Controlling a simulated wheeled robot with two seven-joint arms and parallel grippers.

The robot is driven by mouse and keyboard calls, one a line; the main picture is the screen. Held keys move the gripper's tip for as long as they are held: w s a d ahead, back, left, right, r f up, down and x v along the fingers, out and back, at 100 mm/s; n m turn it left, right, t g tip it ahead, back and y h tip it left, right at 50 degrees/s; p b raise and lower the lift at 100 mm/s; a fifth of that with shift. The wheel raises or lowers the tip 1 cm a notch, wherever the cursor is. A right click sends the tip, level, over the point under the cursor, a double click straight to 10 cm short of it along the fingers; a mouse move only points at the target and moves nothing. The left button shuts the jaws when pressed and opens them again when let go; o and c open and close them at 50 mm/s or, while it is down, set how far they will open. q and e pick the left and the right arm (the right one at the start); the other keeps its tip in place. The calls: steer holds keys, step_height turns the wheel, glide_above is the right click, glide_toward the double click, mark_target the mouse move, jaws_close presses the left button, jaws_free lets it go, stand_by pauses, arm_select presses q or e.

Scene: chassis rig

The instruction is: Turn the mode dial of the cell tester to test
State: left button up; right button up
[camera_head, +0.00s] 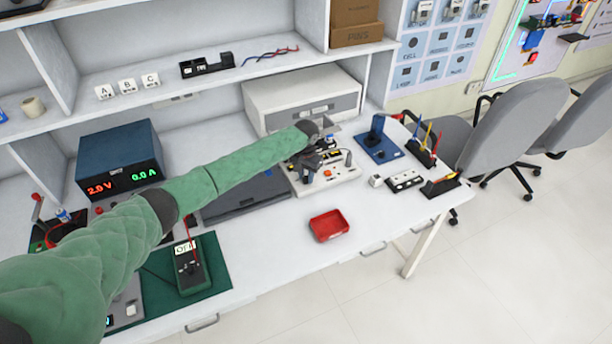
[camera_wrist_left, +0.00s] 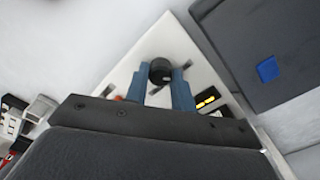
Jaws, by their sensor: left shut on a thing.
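The cell tester looks to be the white board (camera_head: 342,176) with small parts on it, right of centre on the bench in the head view. My left gripper (camera_head: 310,170) is over this board at the end of the green arm. In the left wrist view a round black dial (camera_wrist_left: 158,67) stands on the white panel (camera_wrist_left: 182,48). The blue fingers of my left gripper (camera_wrist_left: 163,78) are on either side of the dial and shut on it. The dial's setting and any labels are too small to read. In the head view the gripper hides the dial. My right gripper is not in view.
A dark flat case (camera_head: 240,198) lies left of the board. A grey-white box (camera_head: 300,97) stands behind it. A red tray (camera_head: 328,226) is in front. A blue stand (camera_head: 378,147) is to the right.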

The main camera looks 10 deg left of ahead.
arm_select(q)
steer(key=m, duration=0.5)
steer(key=shift+m, duration=1.7)
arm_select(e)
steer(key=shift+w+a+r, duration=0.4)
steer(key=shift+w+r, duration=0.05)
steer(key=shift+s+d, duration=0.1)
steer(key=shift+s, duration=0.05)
arm_select(q)
steer(key=o, duration=1)
steer(key=shift+b, duration=0.3)
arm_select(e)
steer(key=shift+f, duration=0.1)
